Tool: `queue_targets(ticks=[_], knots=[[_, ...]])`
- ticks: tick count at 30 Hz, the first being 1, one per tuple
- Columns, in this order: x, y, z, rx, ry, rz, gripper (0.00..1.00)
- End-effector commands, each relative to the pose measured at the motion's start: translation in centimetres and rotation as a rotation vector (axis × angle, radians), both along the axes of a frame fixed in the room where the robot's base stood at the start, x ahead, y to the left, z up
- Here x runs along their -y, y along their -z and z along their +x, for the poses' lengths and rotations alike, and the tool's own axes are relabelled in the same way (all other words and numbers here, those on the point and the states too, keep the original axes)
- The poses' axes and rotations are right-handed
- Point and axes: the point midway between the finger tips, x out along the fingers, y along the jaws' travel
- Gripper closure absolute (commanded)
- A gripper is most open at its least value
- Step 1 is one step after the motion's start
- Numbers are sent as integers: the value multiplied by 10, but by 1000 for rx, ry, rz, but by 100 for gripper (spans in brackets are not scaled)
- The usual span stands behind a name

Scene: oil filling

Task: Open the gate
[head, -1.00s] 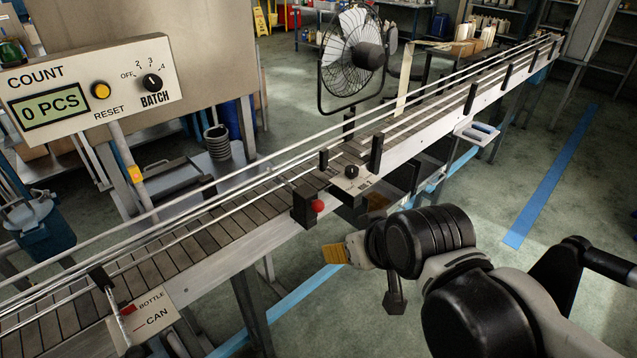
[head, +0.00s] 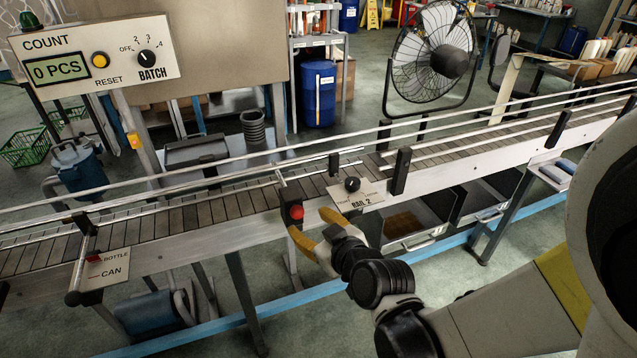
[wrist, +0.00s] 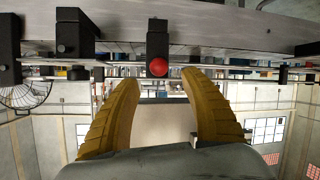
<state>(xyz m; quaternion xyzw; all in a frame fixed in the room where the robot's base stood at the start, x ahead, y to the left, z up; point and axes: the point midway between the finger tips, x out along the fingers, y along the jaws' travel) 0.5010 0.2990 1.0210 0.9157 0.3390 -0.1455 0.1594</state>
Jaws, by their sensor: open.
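A red round knob (head: 296,212) sits on a black block (head: 288,196) at the near edge of the conveyor. A thin light rod (head: 281,175) runs from this block over the belt; I cannot tell for certain that it is the gate. My gripper (head: 311,229) is open and empty, its yellow fingers pointing at the knob from the near right. In the wrist view the knob (wrist: 157,67) appears between and just beyond the open fingertips (wrist: 158,78). I see no contact with it.
The conveyor (head: 190,215) with its guide rails crosses the view. A RAIL 2 plate with a black dial (head: 352,184) lies right of the knob. A bottle/can selector (head: 107,268) is at left. The count panel (head: 100,62) reads 0 PCS. A fan (head: 435,55) stands behind.

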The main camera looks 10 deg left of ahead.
Motion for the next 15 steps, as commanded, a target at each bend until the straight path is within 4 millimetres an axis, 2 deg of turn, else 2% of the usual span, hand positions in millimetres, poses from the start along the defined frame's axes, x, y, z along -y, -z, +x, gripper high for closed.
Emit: queue_targets(ticks=[6, 15], knots=[[-26, 20, 33, -1, 0, -1, 47], [-44, 30, 57, 0, 1, -1, 47]])
